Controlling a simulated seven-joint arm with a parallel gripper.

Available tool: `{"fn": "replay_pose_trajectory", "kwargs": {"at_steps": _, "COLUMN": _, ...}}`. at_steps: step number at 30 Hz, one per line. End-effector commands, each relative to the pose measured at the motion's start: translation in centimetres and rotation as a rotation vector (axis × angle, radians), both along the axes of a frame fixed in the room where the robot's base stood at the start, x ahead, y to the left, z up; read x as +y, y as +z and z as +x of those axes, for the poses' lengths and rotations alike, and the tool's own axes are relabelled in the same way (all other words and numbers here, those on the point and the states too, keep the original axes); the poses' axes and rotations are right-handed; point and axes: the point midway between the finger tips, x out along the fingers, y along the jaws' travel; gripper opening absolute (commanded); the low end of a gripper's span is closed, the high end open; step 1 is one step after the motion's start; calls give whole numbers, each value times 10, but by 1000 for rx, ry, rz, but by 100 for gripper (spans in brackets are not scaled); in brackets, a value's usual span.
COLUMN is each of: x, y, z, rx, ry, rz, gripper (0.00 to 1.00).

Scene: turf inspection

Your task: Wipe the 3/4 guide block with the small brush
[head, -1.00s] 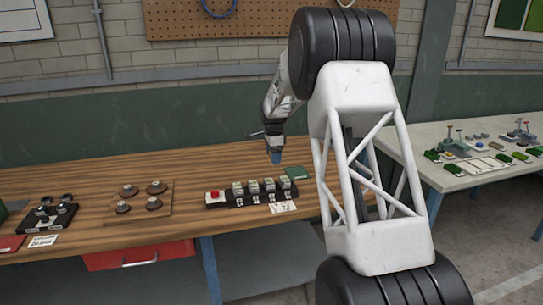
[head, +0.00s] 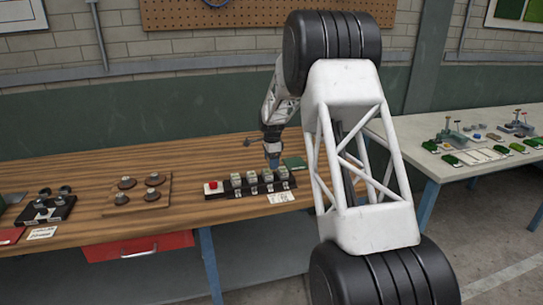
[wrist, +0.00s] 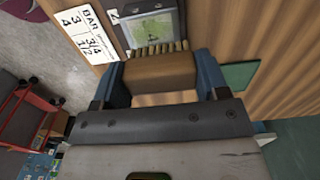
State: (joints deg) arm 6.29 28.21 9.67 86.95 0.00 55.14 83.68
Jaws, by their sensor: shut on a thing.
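My gripper (head: 272,158) is over the right part of the row of guide blocks on the wooden bench. In the wrist view its blue fingers (wrist: 162,80) are shut on the small brush (wrist: 160,72), a brown block with tan bristles. The bristles point at a grey guide block with a greenish top (wrist: 153,27); I cannot tell whether they touch it. A mark like a 4 shows on that block, but I cannot read it surely. The row (head: 236,180) holds several such blocks on a black base. Which block is the 3/4 one is unclear in the head view.
A white card (wrist: 88,30) headed BAR, with 3/4 and 1/2, lies before the row. A red button (head: 213,187) is at the row's left end. A green pad (head: 294,163) lies close right of my gripper. A board with dark knobs (head: 137,195) stands left.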

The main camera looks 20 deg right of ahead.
Motion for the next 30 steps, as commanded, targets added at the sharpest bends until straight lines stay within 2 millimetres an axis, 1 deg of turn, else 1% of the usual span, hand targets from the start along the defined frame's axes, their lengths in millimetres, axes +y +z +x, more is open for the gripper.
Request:
{"fn": "replay_pose_trajectory", "kwargs": {"at_steps": 1, "x": 0, "y": -9, "z": 0, "rx": 3, "ry": 0, "rz": 0, "gripper": 49}}
{"fn": "replay_pose_trajectory", "kwargs": {"at_steps": 2, "x": 0, "y": -13, "z": -1, "rx": 4, "ry": 0, "rz": 0, "gripper": 49}}
{"fn": "replay_pose_trajectory", "kwargs": {"at_steps": 3, "x": 5, "y": -15, "z": 0, "rx": 2, "ry": 1, "rz": 0, "gripper": 46}}
{"fn": "replay_pose_trajectory", "kwargs": {"at_steps": 4, "x": 8, "y": -13, "z": 0, "rx": 1, "ry": 2, "rz": 0, "gripper": 46}}
{"fn": "replay_pose_trajectory", "kwargs": {"at_steps": 6, "x": 14, "y": -17, "z": 0, "rx": 2, "ry": 1, "rz": 0, "gripper": 45}}
{"fn": "replay_pose_trajectory", "kwargs": {"at_steps": 8, "x": 19, "y": -14, "z": 0, "rx": 0, "ry": 1, "rz": 0, "gripper": 46}}
{"fn": "replay_pose_trajectory", "kwargs": {"at_steps": 9, "x": 23, "y": -16, "z": 0, "rx": 2, "ry": 1, "rz": 0, "gripper": 46}}
{"fn": "replay_pose_trajectory", "kwargs": {"at_steps": 10, "x": 24, "y": -18, "z": 0, "rx": 2, "ry": 1, "rz": 0, "gripper": 46}}
{"fn": "replay_pose_trajectory", "kwargs": {"at_steps": 11, "x": 26, "y": -14, "z": 0, "rx": 0, "ry": 1, "rz": 0, "gripper": 46}}
{"fn": "replay_pose_trajectory", "kwargs": {"at_steps": 19, "x": 41, "y": -16, "z": 0, "rx": 1, "ry": 1, "rz": 0, "gripper": 45}}
{"fn": "replay_pose_trajectory", "kwargs": {"at_steps": 30, "x": 19, "y": -16, "z": 0, "rx": 2, "ry": -1, "rz": 0, "gripper": 45}}
